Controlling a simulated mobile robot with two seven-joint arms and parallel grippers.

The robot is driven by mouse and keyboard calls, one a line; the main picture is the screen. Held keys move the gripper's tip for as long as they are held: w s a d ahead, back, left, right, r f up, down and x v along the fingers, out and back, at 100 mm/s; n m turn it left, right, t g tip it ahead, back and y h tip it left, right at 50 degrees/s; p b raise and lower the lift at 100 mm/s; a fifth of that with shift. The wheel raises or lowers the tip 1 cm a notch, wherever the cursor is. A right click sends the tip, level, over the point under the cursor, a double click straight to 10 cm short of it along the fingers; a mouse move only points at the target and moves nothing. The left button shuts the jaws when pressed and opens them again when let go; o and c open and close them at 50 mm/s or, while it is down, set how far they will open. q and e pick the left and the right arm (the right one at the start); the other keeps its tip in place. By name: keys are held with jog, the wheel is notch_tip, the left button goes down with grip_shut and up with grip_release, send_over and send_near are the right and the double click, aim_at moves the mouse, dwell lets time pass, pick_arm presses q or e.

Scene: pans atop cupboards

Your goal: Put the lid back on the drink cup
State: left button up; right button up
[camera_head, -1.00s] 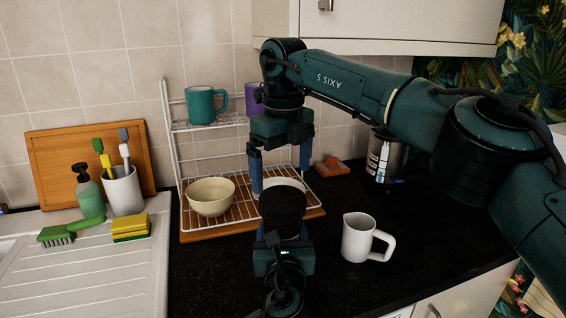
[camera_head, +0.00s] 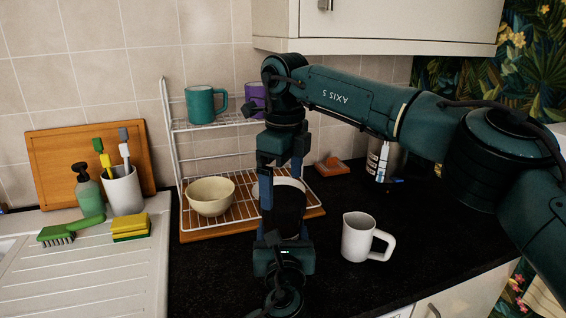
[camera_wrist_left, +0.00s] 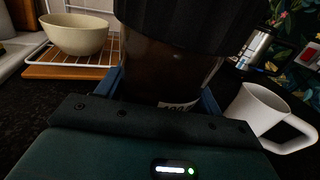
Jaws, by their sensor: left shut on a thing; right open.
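The drink cup (camera_wrist_left: 168,72) is a see-through cup with dark contents, upright in the left wrist view. My left gripper (camera_wrist_left: 163,90) is shut on it, with a blue finger on each side. The black lid (camera_wrist_left: 175,22) sits over the cup's mouth; whether it is fully seated cannot be told. In the head view the lid (camera_head: 290,205) hides most of the cup. My right gripper (camera_head: 282,190) points down from above and is open. Its blue fingers are by the lid's left and far sides; contact cannot be told.
A wire rack (camera_head: 240,218) behind holds a cream bowl (camera_head: 211,197), a white plate partly hidden, a teal mug (camera_head: 200,105) and a purple mug (camera_head: 255,98). A white jug (camera_head: 357,238) stands right of the cup. Dark worktop (camera_head: 215,280) is clear at front left.

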aim_at(282, 198)
pick_arm(q)
jog(key=shift+f, duration=0.15)
pick_arm(e)
jog(key=shift+f, duration=2)
jog(key=c, duration=1)
jog(key=shift+m, duration=1)
jog(key=o, duration=1)
notch_tip(282, 198, up, 12)
jog(key=shift+s, duration=0.25)
